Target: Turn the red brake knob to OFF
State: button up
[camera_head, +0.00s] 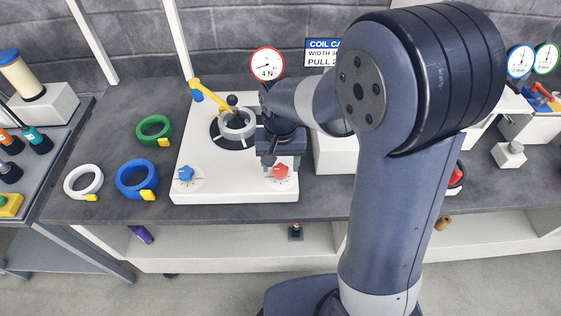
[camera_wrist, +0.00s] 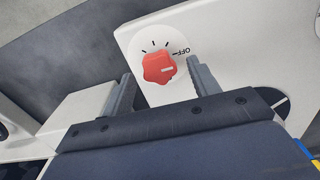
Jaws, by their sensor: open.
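The red brake knob (camera_head: 281,171) is at the front right corner of the white feed base in the head view. In the wrist view the red knob (camera_wrist: 158,69) sits on a white dial with black tick marks and the word OFF (camera_wrist: 180,50) at its upper right. A short pale mark on the knob points to the right, a little below OFF. My gripper (camera_wrist: 160,69) is open, with one finger to each side of the knob in the picture and visible gaps; the depth between them is unclear. In the head view my gripper (camera_head: 271,158) is just above and behind the knob.
A blue knob (camera_head: 186,173) is at the base's front left. A grey ring (camera_head: 237,124) and a yellow lever (camera_head: 210,93) stand behind. Green (camera_head: 154,130), blue (camera_head: 137,180) and white (camera_head: 83,182) coils lie left. A white box (camera_head: 334,157) stands close right.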

aim_at(280, 167)
notch_tip(280, 167, up, 11)
jog(key=shift+f, duration=0.15)
dwell(0.4)
notch_tip(280, 167, down, 11)
jog(key=shift+r, duration=0.1)
dwell(0.5)
